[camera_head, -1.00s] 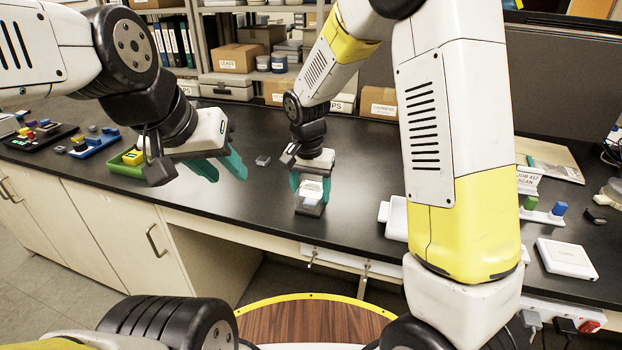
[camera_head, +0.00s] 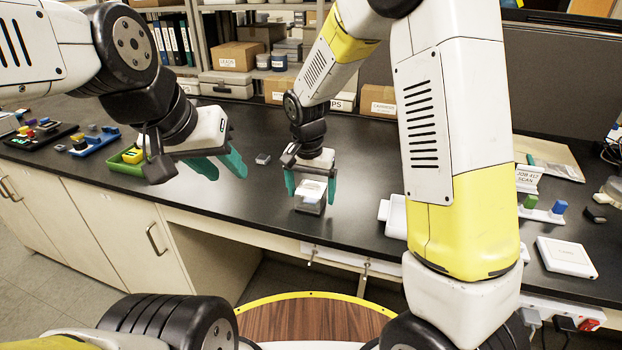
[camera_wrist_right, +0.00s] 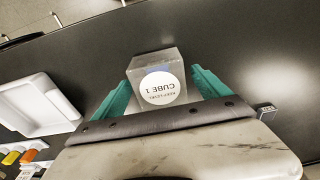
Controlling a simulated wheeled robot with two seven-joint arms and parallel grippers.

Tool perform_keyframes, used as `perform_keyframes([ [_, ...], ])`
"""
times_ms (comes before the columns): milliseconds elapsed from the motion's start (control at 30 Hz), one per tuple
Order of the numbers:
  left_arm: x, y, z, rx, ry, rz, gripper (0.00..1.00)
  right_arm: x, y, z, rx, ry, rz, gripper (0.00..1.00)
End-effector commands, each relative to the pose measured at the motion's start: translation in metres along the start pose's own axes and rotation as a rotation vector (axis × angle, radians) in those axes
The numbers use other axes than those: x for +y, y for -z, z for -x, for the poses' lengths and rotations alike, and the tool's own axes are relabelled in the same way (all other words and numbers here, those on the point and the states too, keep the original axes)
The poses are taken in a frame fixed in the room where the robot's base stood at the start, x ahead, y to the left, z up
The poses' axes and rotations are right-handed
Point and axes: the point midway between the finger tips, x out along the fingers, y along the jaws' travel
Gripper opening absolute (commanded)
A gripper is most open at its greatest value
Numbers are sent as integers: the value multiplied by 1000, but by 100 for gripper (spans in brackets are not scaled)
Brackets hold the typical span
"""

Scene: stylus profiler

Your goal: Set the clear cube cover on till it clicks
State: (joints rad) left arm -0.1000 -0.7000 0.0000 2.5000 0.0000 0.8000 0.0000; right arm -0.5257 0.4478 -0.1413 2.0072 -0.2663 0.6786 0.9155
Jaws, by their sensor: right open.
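The clear cube cover (camera_head: 311,204) stands on the black bench near its front edge, below my right gripper. In the right wrist view the cover (camera_wrist_right: 146,66) is a see-through box with a round white label reading "CUBE 1", and something blue shows inside. I cannot tell whether it is fully seated on its base. My right gripper (camera_head: 311,191) is open, its teal fingers on either side of the cover; the wrist view shows gaps between cover and fingers.
A small grey block (camera_head: 262,159) lies behind and left of the cover. A white tray (camera_head: 396,226) is to the right, partly behind my right arm. A flat white box (camera_head: 566,257) lies further right. A green tray (camera_head: 122,165) is at left. Bench around the cover is clear.

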Motion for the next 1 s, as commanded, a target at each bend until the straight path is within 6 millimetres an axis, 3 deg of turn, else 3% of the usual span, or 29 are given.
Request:
perform_keyframes([
  [333, 0, 0, 0, 0, 0, 0, 36, 0, 1, 5, 2, 2, 0, 83],
  [1000, 0, 0, 0, 0, 0, 0, 36, 0, 8, 67, 1, 1, 0, 83],
])
